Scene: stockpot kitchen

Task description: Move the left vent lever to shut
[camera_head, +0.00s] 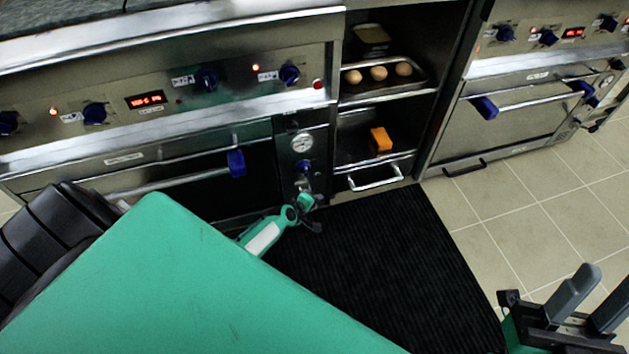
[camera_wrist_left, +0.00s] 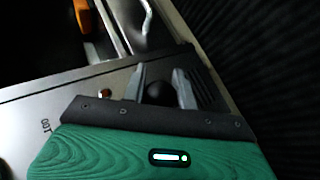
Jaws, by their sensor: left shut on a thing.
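The left vent lever's black ball knob (camera_wrist_left: 156,93) shows in the left wrist view, between the two grey fingers of my left gripper (camera_wrist_left: 159,88). The fingers are shut on it, close against the steel panel (camera_wrist_left: 40,110). In the head view my left gripper (camera_head: 308,202) is at the bottom of the narrow panel beside the left oven, below a round gauge (camera_head: 303,142) and a blue knob (camera_head: 303,166). It hides the lever there. I cannot tell which position the lever is in. My right gripper (camera_head: 588,302) is open and empty at the lower right.
Right of the panel, shelves hold a tray (camera_head: 385,89) of several round brown items and an orange block (camera_head: 381,139). A drawer handle (camera_head: 375,179) juts out close to my left gripper. A black mat (camera_head: 400,260) covers the floor. A second oven (camera_head: 515,115) stands at right.

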